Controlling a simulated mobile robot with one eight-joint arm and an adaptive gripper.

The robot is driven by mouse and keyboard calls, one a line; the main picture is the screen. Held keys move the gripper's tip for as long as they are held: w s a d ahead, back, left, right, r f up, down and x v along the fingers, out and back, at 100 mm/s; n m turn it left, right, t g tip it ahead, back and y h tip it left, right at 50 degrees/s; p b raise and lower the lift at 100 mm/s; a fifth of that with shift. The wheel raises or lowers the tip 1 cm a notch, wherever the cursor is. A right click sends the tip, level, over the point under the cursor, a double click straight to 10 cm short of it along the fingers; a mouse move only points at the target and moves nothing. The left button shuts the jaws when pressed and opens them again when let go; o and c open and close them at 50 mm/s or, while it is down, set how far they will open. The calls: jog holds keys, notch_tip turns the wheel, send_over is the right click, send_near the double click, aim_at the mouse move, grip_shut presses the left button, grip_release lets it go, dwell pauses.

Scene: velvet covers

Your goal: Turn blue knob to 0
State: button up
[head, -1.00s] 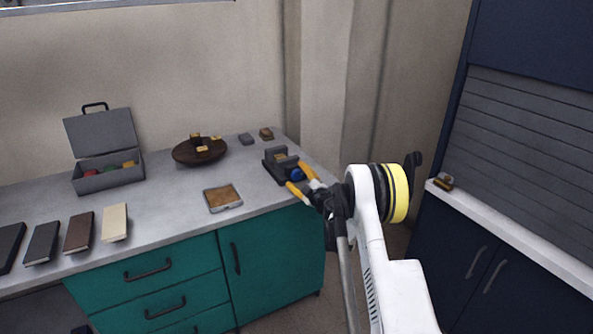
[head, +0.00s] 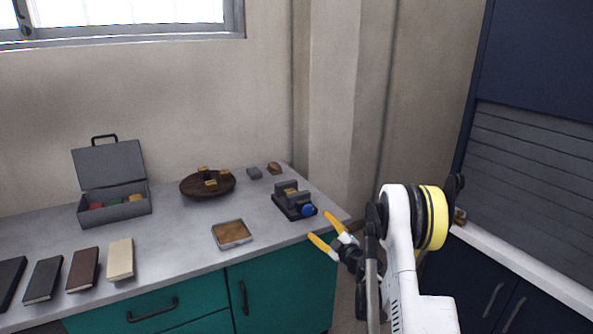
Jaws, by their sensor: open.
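The blue knob (head: 309,210) is on the front right side of a small dark grey device (head: 290,203) near the right end of the counter. Any scale or number on the knob is too small to read. My gripper (head: 323,227), with two yellow fingers, is open and empty. It is just right of and in front of the knob, apart from it, near the counter's right edge.
The grey counter (head: 180,246) holds an open grey case (head: 114,208), a round dark wooden dish (head: 190,188), a shallow tray (head: 215,236), several books (head: 83,268) and two small blocks (head: 255,173) at the back. A wall pillar stands behind the device.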

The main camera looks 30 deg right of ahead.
aim_at(309, 211)
jog(key=w, duration=0.9)
jog(key=shift+w+d+r, duration=0.1)
jog(key=shift+d+r, duration=0.1)
jog(key=shift+d, duration=0.05)
jog(key=shift+w+m, duration=0.3)
jog(key=shift+m, duration=0.3)
jog(key=m, duration=0.3)
jog(key=shift+s, duration=0.1)
jog(key=m, duration=0.4)
jog(key=shift+m, duration=0.4)
jog(key=s+p, duration=0.4)
jog(key=s, duration=0.7)
notch_tip(309, 211, up, 17)
jog(key=w+a+m+h, duration=0.2)
jog(key=w+m+h, duration=0.1)
jog(key=h, duration=0.1)
jog(key=s+a+r+m+g+h, duration=0.2)
jog(key=s+a+r, duration=0.3)
jog(key=r, duration=0.4)
jog(key=shift+s+a+h, duration=0.15)
jog(key=shift+h, duration=0.15)
